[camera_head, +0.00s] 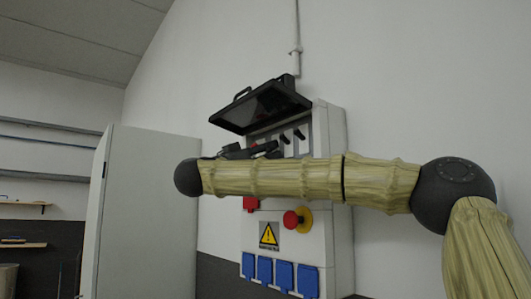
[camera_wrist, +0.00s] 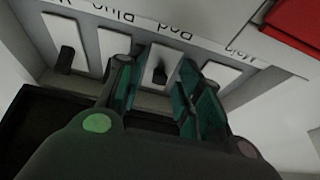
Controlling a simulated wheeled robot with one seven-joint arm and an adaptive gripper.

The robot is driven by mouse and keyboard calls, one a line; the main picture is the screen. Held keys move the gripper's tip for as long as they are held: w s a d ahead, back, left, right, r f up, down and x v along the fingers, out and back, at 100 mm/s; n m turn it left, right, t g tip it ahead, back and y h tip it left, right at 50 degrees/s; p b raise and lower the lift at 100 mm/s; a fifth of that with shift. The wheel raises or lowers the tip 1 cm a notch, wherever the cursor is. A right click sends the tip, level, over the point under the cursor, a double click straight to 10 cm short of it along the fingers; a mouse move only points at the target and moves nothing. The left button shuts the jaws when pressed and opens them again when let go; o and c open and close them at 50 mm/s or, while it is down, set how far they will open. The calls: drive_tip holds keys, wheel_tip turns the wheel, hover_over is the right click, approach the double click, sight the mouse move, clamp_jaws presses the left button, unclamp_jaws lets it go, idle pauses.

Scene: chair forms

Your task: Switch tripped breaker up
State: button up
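The grey electrical box (camera_head: 333,150) hangs on the wall with its dark lid (camera_head: 262,105) raised. Black breaker levers (camera_head: 299,134) show under the lid; my arm hides the row's lower part. In the wrist view the panel appears upside down, with white breaker plates in a row. One black lever (camera_wrist: 65,60) is on the left plate. Another black lever (camera_wrist: 159,73) shows between my fingers. My gripper (camera_wrist: 160,88) is open, its teal-padded fingers apart on either side of that lever; contact cannot be told. In the head view my gripper (camera_head: 248,151) is dark and partly hidden behind my arm.
Below the breakers are a red emergency button (camera_head: 292,219), a yellow warning sign (camera_head: 269,235) and several blue sockets (camera_head: 284,275). A pale cabinet or door (camera_head: 145,215) stands at the left. The raised lid hangs close above my gripper.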

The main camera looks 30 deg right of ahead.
clamp_jaws()
drive_tip(key=shift+a+r+y+p, duration=0.15)
drive_tip(key=shift+r+y+p, duration=0.3)
drive_tip(key=shift+y, duration=0.9)
drive_tip(key=shift+a+r+y+p, duration=0.2)
drive_tip(key=shift+r+y, duration=0.35)
drive_tip(key=shift+y, duration=0.8)
drive_tip(key=shift+d, duration=0.1)
unclamp_jaws()
drive_tip(key=a+r, duration=0.1)
drive_tip(key=a, duration=1.1)
drive_tip(key=shift+s+r, duration=0.15)
drive_tip(key=shift+s, duration=0.3)
